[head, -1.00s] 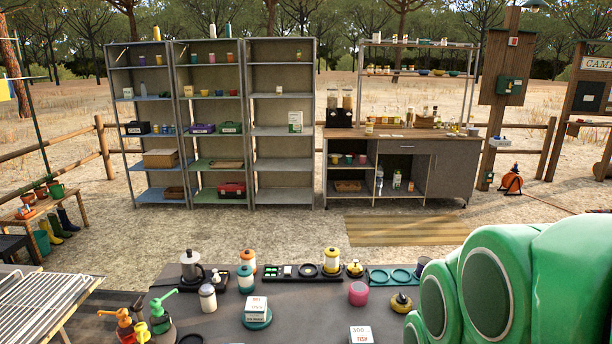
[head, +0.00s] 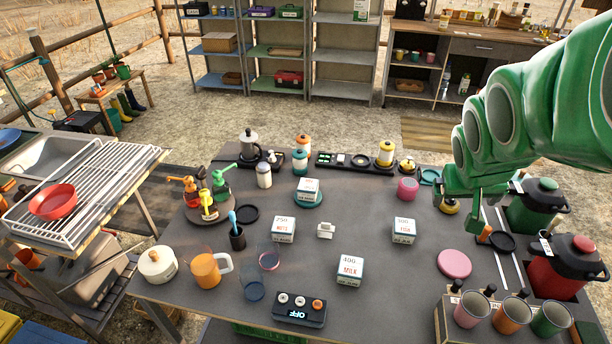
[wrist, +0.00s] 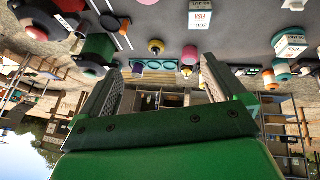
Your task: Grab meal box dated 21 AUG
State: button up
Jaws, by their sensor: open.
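The NUTS carton (head: 283,230) is left of centre. The FISH carton (head: 403,231) is right of centre and also shows upside down in the wrist view (wrist: 200,17). The MILK carton (head: 350,271) is nearer the front. Another carton (head: 308,188) sits on a teal coaster towards the back, also in the wrist view (wrist: 289,46). Small date lines are too fine to read surely, so I cannot tell which says 21 AUG. My gripper (head: 476,212) is open and empty, right of the FISH carton; its fingers (wrist: 160,82) are spread.
A green canister (head: 537,205) and a red canister (head: 568,265) stand at the right edge, near my gripper. A pink disc (head: 454,264) and a rack of cups (head: 512,315) lie nearer. Spray bottles (head: 208,195) stand left.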

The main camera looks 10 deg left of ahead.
jog(key=w+a+r+n+t, duration=0.1)
jog(key=w+n+t, duration=0.35)
jog(key=w, duration=1.25)
jog(key=w+a+f+n+t+y, duration=0.1)
jog(key=w+a+f+n+y, duration=0.4)
jog(key=w+a, duration=0.35)
jog(key=n+g+y, duration=0.8)
jog(key=g+y, duration=0.2)
jog(key=g, duration=0.1)
send_near(292, 225)
jog(key=x, duration=0.2)
jog(key=shift+a+f, duration=0.3)
jog(key=shift+f, duration=0.05)
jog(key=shift+x, duration=3.8)
jog(key=shift+a+r, duration=0.1)
jog(key=shift+r, duration=0.05)
